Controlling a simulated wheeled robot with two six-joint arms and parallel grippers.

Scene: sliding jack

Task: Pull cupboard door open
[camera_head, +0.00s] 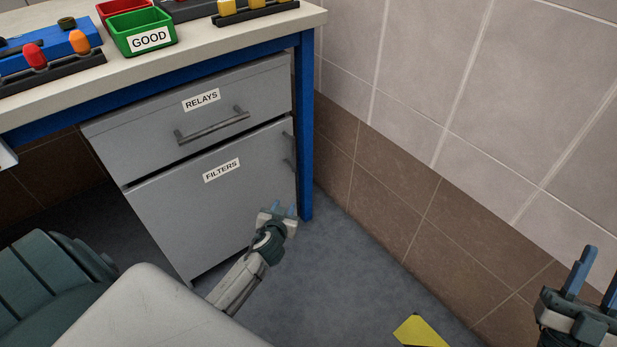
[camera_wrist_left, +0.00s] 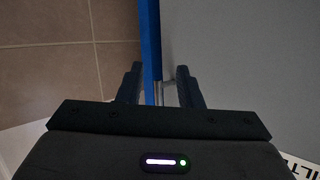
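The grey cupboard door (camera_head: 213,210) labelled FILTERS sits below a drawer and looks shut. Its vertical bar handle (camera_head: 288,152) is near the door's right edge. My left gripper (camera_head: 282,210) is open and empty, in front of the door's lower right part, below the handle in the head view. In the left wrist view the handle (camera_wrist_left: 163,92) shows between the two spread fingertips, closer to the right finger; contact cannot be told. The grey door face (camera_wrist_left: 245,60) fills the right side there. My right gripper (camera_head: 592,280) is open and empty at the lower right, far from the door.
A blue table leg (camera_head: 304,130) stands right beside the cupboard and also shows in the left wrist view (camera_wrist_left: 151,45). The RELAYS drawer (camera_head: 170,130) above is shut. A tiled wall (camera_head: 400,190) is at the right. A yellow patch (camera_head: 420,332) lies on the mostly free floor.

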